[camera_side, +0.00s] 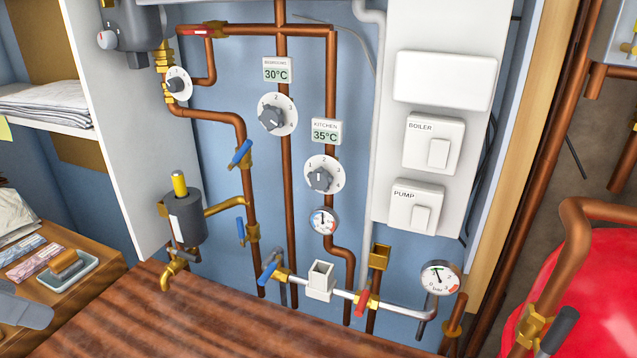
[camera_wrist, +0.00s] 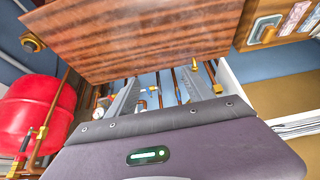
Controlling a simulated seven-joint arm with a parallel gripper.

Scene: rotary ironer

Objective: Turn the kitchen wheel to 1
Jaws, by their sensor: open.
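The kitchen wheel (camera_side: 325,175) is a white round dial with a grey knob, on a copper pipe in the middle of the side view. Its numbers run around the rim; which one the knob points to is too small to tell. The kitchen display (camera_side: 326,131) above it reads 35°C. My gripper (camera_wrist: 160,90) is open in the wrist view, its two grey fingers apart with nothing held between them. It is away from the kitchen wheel, and no finger touches the wheel. I cannot pick out the wheel in the wrist view.
A similar dial (camera_side: 272,114) with a 30°C display sits up and left of the kitchen wheel. A gauge (camera_side: 323,221) is just below it. The switch panel (camera_side: 440,60) stands to the right. A wooden counter (camera_side: 150,315) lies in front; a red tank (camera_side: 590,290) stands right.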

